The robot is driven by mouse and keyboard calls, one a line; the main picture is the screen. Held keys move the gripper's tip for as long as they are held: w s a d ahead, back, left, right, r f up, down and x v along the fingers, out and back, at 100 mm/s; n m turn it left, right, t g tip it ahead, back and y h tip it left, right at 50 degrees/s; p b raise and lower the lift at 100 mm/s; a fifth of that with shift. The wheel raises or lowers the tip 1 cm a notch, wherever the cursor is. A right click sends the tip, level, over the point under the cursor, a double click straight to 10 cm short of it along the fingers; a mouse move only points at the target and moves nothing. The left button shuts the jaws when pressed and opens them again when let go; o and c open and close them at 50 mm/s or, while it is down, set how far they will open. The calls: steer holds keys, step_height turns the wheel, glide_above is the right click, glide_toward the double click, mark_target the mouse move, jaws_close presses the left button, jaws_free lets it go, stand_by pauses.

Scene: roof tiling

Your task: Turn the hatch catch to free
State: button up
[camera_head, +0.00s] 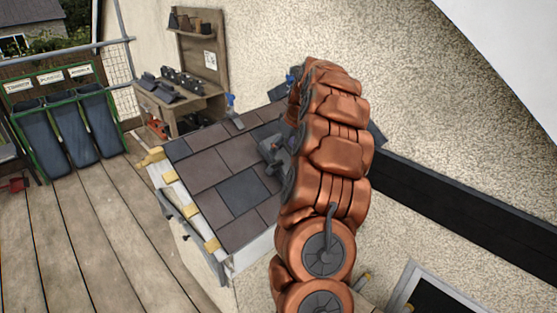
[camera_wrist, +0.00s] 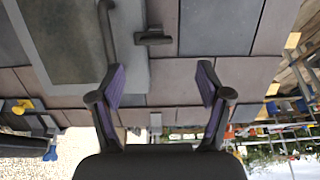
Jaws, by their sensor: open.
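The roof hatch (camera_wrist: 75,45) fills the upper left of the wrist view, a dark pane in a grey surround. A curved grey bar (camera_wrist: 107,35) runs along its edge. In the head view, my copper arm hides my gripper and most of the hatch; a grey part (camera_head: 279,150) shows beside the arm.
Brown and grey tiles (camera_head: 240,191) cover the small sloping roof. A wooden bench (camera_head: 178,103) with tiles stands behind it. Green-framed bins (camera_head: 68,135) stand at left on the plank deck (camera_head: 95,245). A rough wall rises at right with a dark beam (camera_head: 460,212).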

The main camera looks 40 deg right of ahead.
mark_target(278, 163)
steer(key=shift+d+p+x, duration=0.15)
steer(key=shift+p+x, duration=0.6)
steer(key=shift+x, duration=1.2)
steer(key=shift+d+p+x, duration=0.1)
steer(key=shift+p+x, duration=0.6)
steer(key=shift+x, duration=1.25)
steer(key=shift+c, duration=0.2)
steer(key=c, duration=1.1)
